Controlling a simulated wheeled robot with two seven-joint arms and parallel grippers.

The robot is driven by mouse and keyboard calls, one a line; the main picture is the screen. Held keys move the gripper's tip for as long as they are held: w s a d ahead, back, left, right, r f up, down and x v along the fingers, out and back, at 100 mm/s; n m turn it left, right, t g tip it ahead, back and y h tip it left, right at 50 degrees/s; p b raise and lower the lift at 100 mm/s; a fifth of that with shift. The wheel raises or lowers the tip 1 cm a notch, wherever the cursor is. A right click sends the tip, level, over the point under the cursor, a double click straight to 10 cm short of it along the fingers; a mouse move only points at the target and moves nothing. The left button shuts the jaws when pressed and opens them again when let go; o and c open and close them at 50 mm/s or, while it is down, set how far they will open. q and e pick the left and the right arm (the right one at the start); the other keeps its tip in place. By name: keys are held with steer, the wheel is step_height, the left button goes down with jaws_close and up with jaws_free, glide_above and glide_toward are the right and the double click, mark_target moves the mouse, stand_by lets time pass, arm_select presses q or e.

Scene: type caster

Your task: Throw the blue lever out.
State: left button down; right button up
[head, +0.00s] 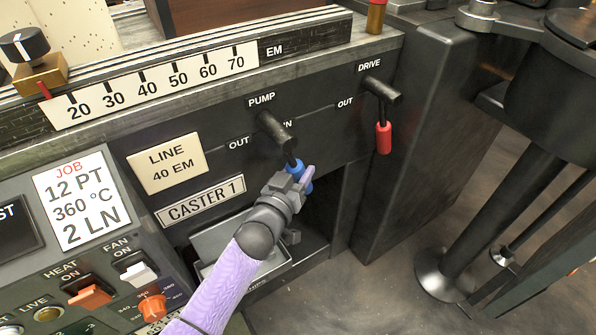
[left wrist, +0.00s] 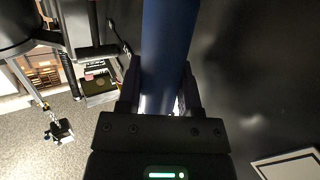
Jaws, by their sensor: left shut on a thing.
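The blue lever (head: 294,166) hangs from a dark pivot under the PUMP label (head: 262,100) on the machine's front. It points down and slightly right, between the OUT label (head: 239,143) on the left and a partly hidden IN label (head: 287,124). My left gripper (head: 298,181) is shut on its blue handle. In the left wrist view the blue handle (left wrist: 166,50) runs up between the fingers of my left gripper (left wrist: 160,97). The lower part of the handle is mostly hidden by the gripper. My right gripper is not in view.
A red-handled lever (head: 383,137) hangs under the DRIVE label, right of the pump lever. A metal tray (head: 215,243) sits in a recess below the CASTER 1 plate (head: 200,200). A switch panel (head: 60,275) is at lower left. Open floor (head: 370,290) lies at lower right.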

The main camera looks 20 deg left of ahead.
arm_select(q)
steer(key=s+a+m+g+y+p, duration=0.1)
steer(key=s+a+m+g+p, duration=0.2)
steer(key=p, duration=1.2)
steer(key=s+a+g, duration=0.2)
steer(key=s+g, duration=0.1)
steer(key=shift+s+y, duration=0.3)
steer(key=shift+y, duration=0.1)
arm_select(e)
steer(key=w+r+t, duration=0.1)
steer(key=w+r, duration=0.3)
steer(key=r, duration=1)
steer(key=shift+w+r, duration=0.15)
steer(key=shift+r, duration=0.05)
arm_select(q)
steer(key=shift+f, duration=0.1)
